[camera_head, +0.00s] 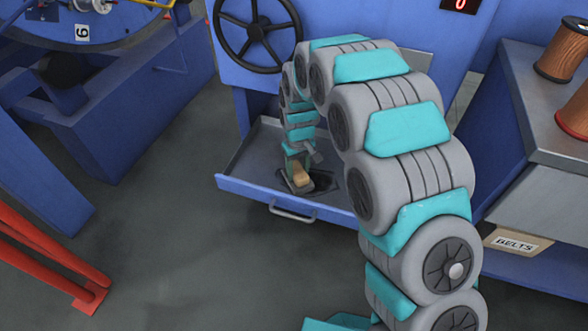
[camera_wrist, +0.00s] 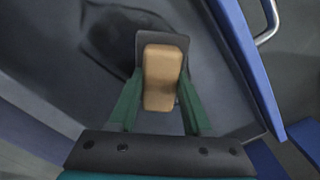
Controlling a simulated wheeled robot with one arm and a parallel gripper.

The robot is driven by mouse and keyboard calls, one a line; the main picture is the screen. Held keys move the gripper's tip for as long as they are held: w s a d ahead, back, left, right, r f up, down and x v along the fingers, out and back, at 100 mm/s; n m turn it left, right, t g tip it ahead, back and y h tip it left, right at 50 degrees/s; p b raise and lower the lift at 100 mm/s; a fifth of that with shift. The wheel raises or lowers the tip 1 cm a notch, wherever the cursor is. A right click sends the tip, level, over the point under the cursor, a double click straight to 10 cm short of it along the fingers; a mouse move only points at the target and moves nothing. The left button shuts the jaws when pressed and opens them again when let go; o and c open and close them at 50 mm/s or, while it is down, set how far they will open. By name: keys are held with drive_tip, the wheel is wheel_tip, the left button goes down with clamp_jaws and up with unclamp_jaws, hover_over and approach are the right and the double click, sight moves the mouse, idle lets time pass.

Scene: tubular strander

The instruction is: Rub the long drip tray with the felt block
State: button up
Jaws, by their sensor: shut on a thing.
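The felt block (camera_head: 300,174) has a tan wooden body on a dark grey pad. My gripper (camera_head: 299,168) is shut on it, and it points down into the long drip tray (camera_head: 243,187). In the wrist view the block (camera_wrist: 161,77) sits between the two green fingers of my gripper (camera_wrist: 160,98). The tray (camera_wrist: 85,85) is a shallow grey pan with a blue front edge and a metal handle. A dark stain (camera_head: 325,183) shows on its floor beside the block. I cannot tell whether the pad touches the floor. My arm hides the tray's right part.
A blue machine panel with a black handwheel (camera_head: 256,34) stands behind the tray. At right is a bench (camera_head: 545,95) with copper wire spools, and a box labelled BELTS (camera_head: 515,243) below. Red rails (camera_head: 60,255) stand at lower left. The floor in front is clear.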

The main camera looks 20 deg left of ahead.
sight(285, 174)
drive_tip(key=shift+s+d, duration=0.2)
drive_tip(key=shift+d, duration=2.05)
drive_tip(key=shift+s+d, duration=0.15)
drive_tip(key=shift+d, duration=2.05)
drive_tip(key=shift+w+a+p, duration=0.2)
drive_tip(key=shift+a+p, duration=0.45)
drive_tip(key=shift+a, duration=2.55)
drive_tip(key=shift+w+a, duration=0.2)
drive_tip(key=shift+a, duration=1.35)
drive_tip(key=shift+a+f+p, duration=0.15)
drive_tip(key=shift+a+p, duration=0.2)
drive_tip(key=shift+a, duration=1.3)
drive_tip(key=shift+w+d, duration=0.1)
drive_tip(key=shift+w, duration=1)
drive_tip(key=shift+s+d, duration=0.2)
drive_tip(key=shift+d, duration=2.6)
drive_tip(key=shift+s+d+f, duration=0.1)
drive_tip(key=shift+s+d, duration=0.05)
drive_tip(key=shift+d, duration=0.9)
drive_tip(key=shift+s+d+f, duration=0.1)
drive_tip(key=shift+d, duration=0.95)
drive_tip(key=shift+s+d+r, duration=0.1)
drive_tip(key=shift+d, duration=0.7)
drive_tip(key=shift+s+d+r, duration=0.1)
drive_tip(key=shift+d, duration=0.65)
